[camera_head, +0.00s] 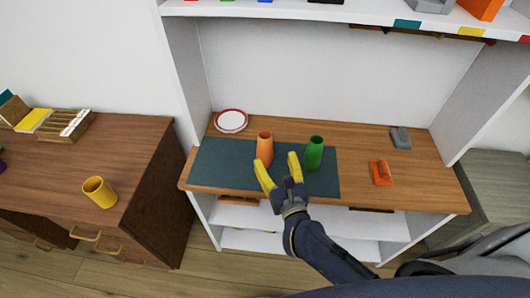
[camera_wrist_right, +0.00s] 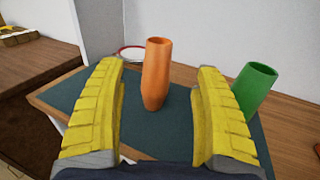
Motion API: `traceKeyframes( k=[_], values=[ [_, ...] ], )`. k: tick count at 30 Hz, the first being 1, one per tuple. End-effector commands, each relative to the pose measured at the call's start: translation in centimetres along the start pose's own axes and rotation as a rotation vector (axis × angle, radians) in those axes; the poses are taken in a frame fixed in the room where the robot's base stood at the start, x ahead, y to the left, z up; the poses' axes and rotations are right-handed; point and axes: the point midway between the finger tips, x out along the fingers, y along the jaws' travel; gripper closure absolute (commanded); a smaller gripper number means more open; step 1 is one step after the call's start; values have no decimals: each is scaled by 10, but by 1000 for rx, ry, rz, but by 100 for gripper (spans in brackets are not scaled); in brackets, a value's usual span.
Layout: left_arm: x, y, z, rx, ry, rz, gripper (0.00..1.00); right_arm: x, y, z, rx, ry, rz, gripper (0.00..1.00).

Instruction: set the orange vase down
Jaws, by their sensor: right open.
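The orange vase (camera_head: 265,146) stands upright on a dark green mat (camera_head: 222,163) on the wooden shelf top. My right gripper (camera_head: 278,168) is open in front of it, with its yellow fingers spread. In the right wrist view the orange vase (camera_wrist_right: 156,74) shows between the two fingers (camera_wrist_right: 160,110), beyond them, with clear space on both sides. Its base appears to rest on the mat (camera_wrist_right: 150,133). My left gripper is not in view.
A green vase (camera_head: 314,154) stands on the mat right of the gripper. A red-rimmed plate (camera_head: 231,121) lies behind left. An orange tool-like object (camera_head: 380,172) and a grey one (camera_head: 400,138) lie right. A yellow mug (camera_head: 99,192) stands on the left cabinet (camera_head: 130,145).

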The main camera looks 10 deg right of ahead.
Motion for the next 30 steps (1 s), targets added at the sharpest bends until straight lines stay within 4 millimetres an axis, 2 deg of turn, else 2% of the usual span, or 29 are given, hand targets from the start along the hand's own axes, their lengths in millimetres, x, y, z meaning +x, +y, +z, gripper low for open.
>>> traceKeyframes(
  k=[3,7,17,30],
  values=[
    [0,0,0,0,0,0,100,21,0,0,-1,-2,0,30],
    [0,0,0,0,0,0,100,37,1,0,0,-1,0,30],
    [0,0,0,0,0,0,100,53,0,0,0,-1,0,30],
    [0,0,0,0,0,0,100,99,2,-4,0,-1,1,30]
  ],
)
